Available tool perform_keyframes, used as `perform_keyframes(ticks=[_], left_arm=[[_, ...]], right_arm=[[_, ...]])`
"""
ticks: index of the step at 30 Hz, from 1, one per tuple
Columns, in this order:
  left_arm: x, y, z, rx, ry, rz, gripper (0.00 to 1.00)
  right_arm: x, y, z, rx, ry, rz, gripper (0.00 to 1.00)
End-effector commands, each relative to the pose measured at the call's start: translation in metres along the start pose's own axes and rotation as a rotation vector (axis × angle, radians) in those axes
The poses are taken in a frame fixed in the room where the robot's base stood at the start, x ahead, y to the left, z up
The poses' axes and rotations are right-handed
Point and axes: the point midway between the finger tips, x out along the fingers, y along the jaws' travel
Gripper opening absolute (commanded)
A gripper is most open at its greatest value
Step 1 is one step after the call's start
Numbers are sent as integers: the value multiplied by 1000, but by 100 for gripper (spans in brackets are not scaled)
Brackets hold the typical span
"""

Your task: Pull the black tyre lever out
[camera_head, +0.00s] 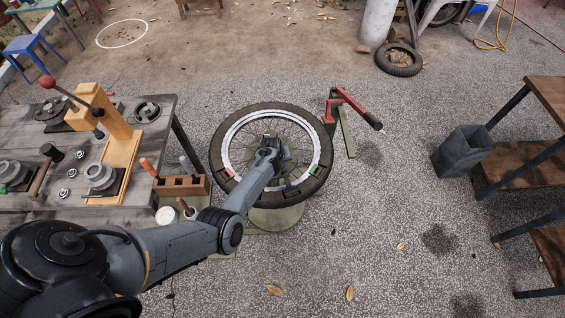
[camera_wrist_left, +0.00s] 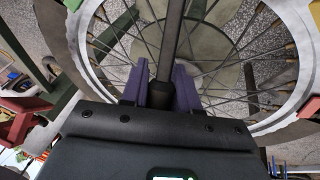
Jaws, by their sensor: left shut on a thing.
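The black tyre lever (camera_wrist_left: 174,40) is a dark bar in the left wrist view, running up from between the purple fingers of my left gripper (camera_wrist_left: 160,86). The fingers are shut on it. Spokes and the pale rim lie behind it. In the head view my left gripper (camera_head: 274,146) is over the middle of the spoked wheel (camera_head: 215,150); the lever is hard to make out there. My right gripper is not in view.
A red-handled tool (camera_head: 350,100) stands beside the wheel at right. A workbench (camera_head: 150,190) with tools is at left, with a wooden block holder (camera_head: 182,186) near the wheel. A grey bin (camera_head: 462,152) and wooden shelves (camera_head: 520,165) are at right. Floor between is open.

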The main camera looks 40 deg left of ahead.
Motion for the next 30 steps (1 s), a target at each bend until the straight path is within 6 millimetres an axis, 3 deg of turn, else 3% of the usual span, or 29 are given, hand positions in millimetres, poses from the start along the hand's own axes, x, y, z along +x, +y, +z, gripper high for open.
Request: perform_keyframes(ticks=[21, 30], left_arm=[[-15, 0, -34, -1, 3, 1, 0], [-17, 0, -40, -1, 2, 1, 0]], right_arm=[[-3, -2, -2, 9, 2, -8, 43], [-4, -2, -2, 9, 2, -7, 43]])
